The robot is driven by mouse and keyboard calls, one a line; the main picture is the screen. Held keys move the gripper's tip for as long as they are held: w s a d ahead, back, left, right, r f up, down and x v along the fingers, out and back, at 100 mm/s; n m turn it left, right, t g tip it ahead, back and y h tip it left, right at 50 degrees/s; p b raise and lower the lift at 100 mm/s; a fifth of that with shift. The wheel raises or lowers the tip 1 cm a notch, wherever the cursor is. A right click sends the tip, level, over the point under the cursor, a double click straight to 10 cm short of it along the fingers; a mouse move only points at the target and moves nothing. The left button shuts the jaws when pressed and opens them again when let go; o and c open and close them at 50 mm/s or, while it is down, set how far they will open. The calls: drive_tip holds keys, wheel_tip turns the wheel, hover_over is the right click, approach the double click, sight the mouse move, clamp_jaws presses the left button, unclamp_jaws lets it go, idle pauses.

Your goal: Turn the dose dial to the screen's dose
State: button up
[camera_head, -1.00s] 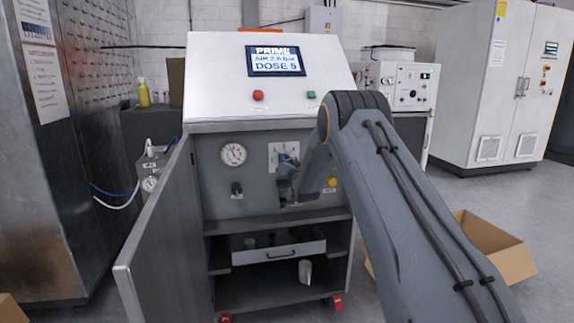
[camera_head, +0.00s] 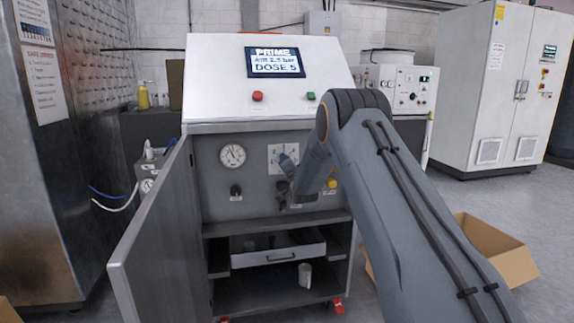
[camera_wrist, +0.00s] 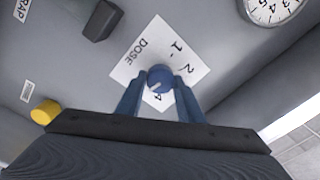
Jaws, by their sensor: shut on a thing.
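The screen (camera_head: 275,62) on the sloped white top reads "AIR 2.5 bar" and "DOSE 5". The blue round dose dial (camera_wrist: 160,77) sits on a white plate (camera_wrist: 143,66) marked "DOSE"; 1, 2 and 4 can be read there, and other numbers are hidden. A pale mark on the dial points to the lower left in the wrist view. My gripper (camera_wrist: 160,86) is shut on the dial, one blue finger on each side. In the head view the plate (camera_head: 274,152) is partly covered by my gripper.
A pressure gauge (camera_head: 232,156) and a black knob (camera_head: 236,190) are left of the plate. A yellow knob (camera_head: 331,184) is to its right. An open cabinet door (camera_head: 155,235) stands at the left. A cardboard box (camera_head: 495,250) lies on the floor at right.

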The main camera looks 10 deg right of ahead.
drive_tip(key=shift+f, duration=0.1)
drive_tip(key=o, duration=1.1)
drive_tip(key=shift+c, duration=0.2)
drive_tip(key=shift+s, duration=0.1)
drive_tip(key=s, duration=0.7)
drive_tip(key=shift+s+f, duration=0.15)
drive_tip(key=shift+s, duration=0.2)
drive_tip(key=shift+a, duration=0.1)
